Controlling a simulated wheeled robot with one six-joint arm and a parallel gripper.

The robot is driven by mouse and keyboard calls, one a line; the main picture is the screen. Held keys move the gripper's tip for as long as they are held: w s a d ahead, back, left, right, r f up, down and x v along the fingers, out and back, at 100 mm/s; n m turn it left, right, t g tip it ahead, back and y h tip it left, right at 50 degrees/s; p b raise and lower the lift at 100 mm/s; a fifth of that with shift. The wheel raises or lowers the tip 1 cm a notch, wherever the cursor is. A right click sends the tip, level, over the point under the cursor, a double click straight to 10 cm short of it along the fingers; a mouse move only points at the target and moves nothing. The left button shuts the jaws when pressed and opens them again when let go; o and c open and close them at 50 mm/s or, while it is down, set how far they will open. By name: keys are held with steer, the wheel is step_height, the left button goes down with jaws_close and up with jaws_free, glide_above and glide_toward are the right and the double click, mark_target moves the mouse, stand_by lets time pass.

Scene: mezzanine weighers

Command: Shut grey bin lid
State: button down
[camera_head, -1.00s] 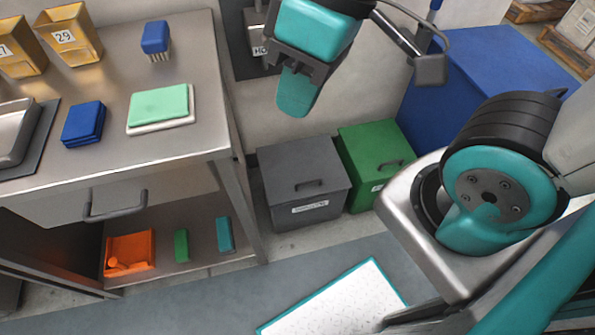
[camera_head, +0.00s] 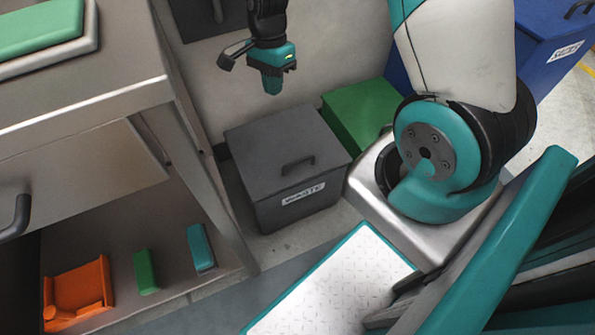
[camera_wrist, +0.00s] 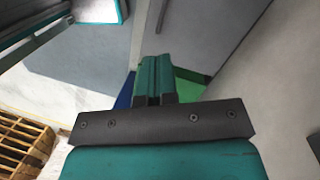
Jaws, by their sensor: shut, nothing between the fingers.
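The grey bin (camera_head: 318,205) stands on the floor against the wall and has a white label on its front. Its lid (camera_head: 262,150) lies flat across the top, with a dark handle near the front edge; no open gap shows. My gripper (camera_head: 272,88) is above the lid's rear part in the head view, pointing down, apart from it and holding nothing. Its teal fingers (camera_wrist: 156,72) are together in the wrist view. I cannot tell the height between the fingertips and the lid.
A green bin (camera_head: 355,110) stands right beside the grey one, partly hidden by my arm. A blue bin (camera_head: 555,35) is farther right. A steel bench (camera_head: 95,105) stands at left, with orange, green and teal items on its lower shelf. A wooden pallet (camera_wrist: 25,140) shows in the wrist view.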

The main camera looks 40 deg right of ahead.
steer(key=s+d+f+m+b, duration=0.1)
steer(key=f+b, duration=0.1)
steer(key=f, duration=0.6)
steer(key=s+d+f+m+b, duration=0.1)
steer(key=f+m+b, duration=0.1)
steer(key=f, duration=0.6)
steer(key=s+d+f+m+b, duration=0.1)
steer(key=d+f+m+b, duration=0.1)
steer(key=f, duration=0.6)
steer(key=shift+d+f+g+b, duration=0.1)
steer(key=shift+f+g+b, duration=0.25)
steer(key=shift+b, duration=0.45)
steer(key=shift+s+f, duration=0.25)
steer(key=shift+f, duration=0.35)
